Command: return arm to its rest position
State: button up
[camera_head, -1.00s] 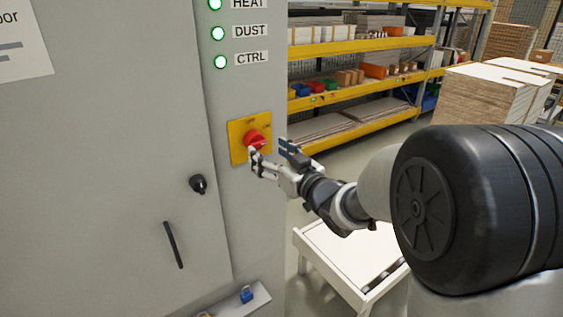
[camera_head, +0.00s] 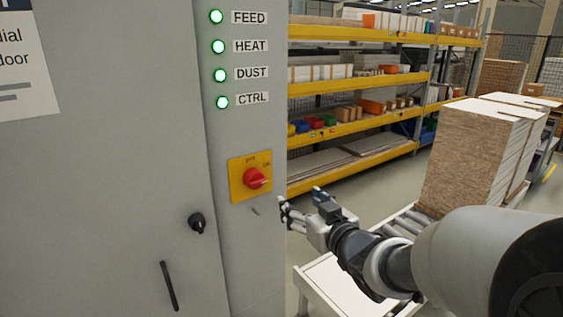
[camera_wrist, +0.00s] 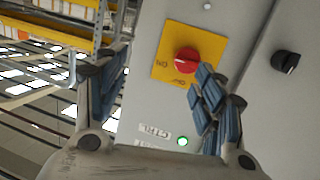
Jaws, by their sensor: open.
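My gripper (camera_head: 301,208) is open and empty, to the lower right of the red rotary switch (camera_head: 255,179) on its yellow plate (camera_head: 237,187). It is apart from the switch, near the right edge of the grey cabinet (camera_head: 110,160). The wrist view shows the two blue-padded fingers (camera_wrist: 162,88) spread wide. The red switch (camera_wrist: 187,60) on the yellow plate (camera_wrist: 206,46) appears beyond and between them. My arm reaches in from the lower right.
Green lamps labelled FEED, HEAT, DUST and CTRL (camera_head: 222,102) are lit. A black knob (camera_head: 196,223) and handle (camera_head: 169,286) are on the cabinet door. Behind are a yellow shelf rack (camera_head: 360,125), a stack of boards (camera_head: 470,155) and a white-framed roller table (camera_head: 335,285).

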jog(key=s+d+f+m+g+h, duration=0.2)
jog(key=s+d+m+g+h, duration=0.2)
jog(key=s+d+h, duration=0.55)
jog(key=s+f+g+y, duration=0.1)
jog(key=s+f+g, duration=0.2)
jog(key=s, duration=0.9)
jog(key=s+f+m+g+y+b, duration=0.1)
jog(key=s+f+g+y, duration=0.1)
jog(key=s, duration=1)
jog(key=shift+s+a+f+g, duration=0.35)
jog(key=shift+f+g, duration=0.35)
jog(key=shift+f, duration=0.15)
jog(key=shift+w+d, duration=0.1)
jog(key=shift+c, duration=0.4)
